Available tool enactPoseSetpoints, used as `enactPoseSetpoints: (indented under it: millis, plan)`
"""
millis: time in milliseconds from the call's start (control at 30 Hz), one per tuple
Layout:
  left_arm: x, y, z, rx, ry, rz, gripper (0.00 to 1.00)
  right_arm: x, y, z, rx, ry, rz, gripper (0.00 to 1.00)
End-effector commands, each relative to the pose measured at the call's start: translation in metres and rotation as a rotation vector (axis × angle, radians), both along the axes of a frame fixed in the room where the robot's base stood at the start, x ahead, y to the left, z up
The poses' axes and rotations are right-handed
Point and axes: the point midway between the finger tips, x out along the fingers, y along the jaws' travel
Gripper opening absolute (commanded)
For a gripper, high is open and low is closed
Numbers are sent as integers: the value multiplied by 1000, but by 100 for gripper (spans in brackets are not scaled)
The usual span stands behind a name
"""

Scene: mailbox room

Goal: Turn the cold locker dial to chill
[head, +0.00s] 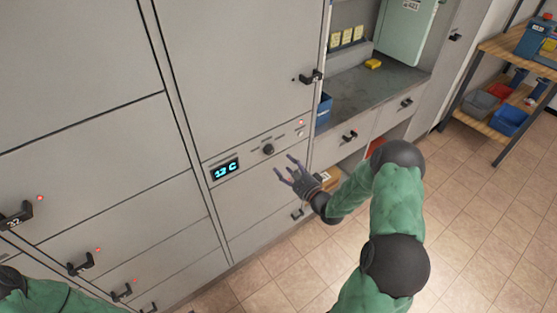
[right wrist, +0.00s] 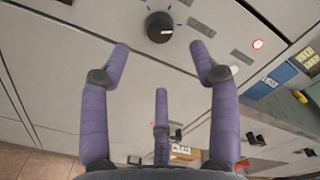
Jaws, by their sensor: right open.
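The cold locker dial (head: 267,150) is a small black knob on the grey locker's control strip, between a display (head: 225,170) reading about "12 C" and a red light. In the right wrist view the dial (right wrist: 159,27) shows a pale pointer mark and sits just beyond the fingertips. My right gripper (head: 290,168) is open and empty, below and to the right of the dial, apart from it. Its purple fingers (right wrist: 162,68) are spread in the right wrist view. The setting labels are too small to read. My left gripper is out of view; only part of my left arm shows at lower left.
A locker handle (head: 312,77) sticks out above the control strip. Several smaller lockers with black handles (head: 80,263) fill the left. A counter (head: 375,90) with drawers stands right of the dial, and a wooden shelf (head: 500,60) stands farther right. The tiled floor (head: 480,220) is clear.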

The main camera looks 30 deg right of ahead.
Motion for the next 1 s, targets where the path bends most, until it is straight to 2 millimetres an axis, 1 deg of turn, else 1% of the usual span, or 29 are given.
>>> enactPoseSetpoints:
  millis: [33, 100, 300, 867, 933, 1000]
  plan:
    - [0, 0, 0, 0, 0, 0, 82, -9, -2, 0, 1, 2, -3, 62]
    - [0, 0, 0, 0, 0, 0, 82, -19, -2, -1, 2, 2, -3, 62]
    - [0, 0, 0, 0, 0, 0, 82, -34, -3, 0, 2, 2, 0, 62]
    - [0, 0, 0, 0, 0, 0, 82, -36, -2, 0, 1, 0, 1, 62]
    - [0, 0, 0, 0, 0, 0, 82, -35, -1, -2, -5, 6, 1, 62]
    - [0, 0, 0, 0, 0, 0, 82, -33, 4, -8, -28, 26, 4, 62]
